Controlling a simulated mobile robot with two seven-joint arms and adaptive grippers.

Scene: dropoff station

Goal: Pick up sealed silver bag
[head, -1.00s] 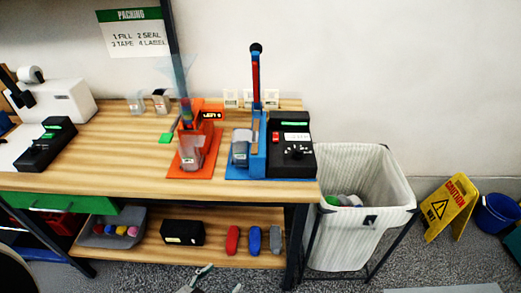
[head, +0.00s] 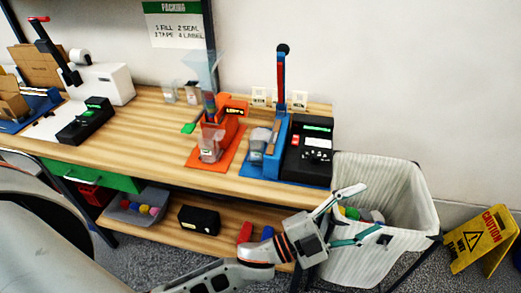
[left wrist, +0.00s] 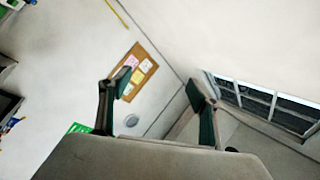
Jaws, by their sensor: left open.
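A small silver-grey bag (head: 258,140) stands at the blue sealer (head: 272,150) on the table's right part. Whether it is sealed is too small to tell. Another clear or greyish bag (head: 211,145) stands on the orange station (head: 228,150) to its left, under a clear funnel. My left gripper (head: 375,208) is open and empty, in front of the white bin's rim, to the right of and lower than the silver bag. In the left wrist view its two fingers (left wrist: 160,85) are spread with nothing between them; no bag shows there. My right gripper is not in view.
A black control box (head: 307,150) adjoins the blue sealer. The white bin (head: 352,265) stands right of the table (head: 130,125) with items inside. A yellow caution sign (head: 480,240) stands on the floor. The lower shelf (head: 165,228) holds a grey tray and a black box.

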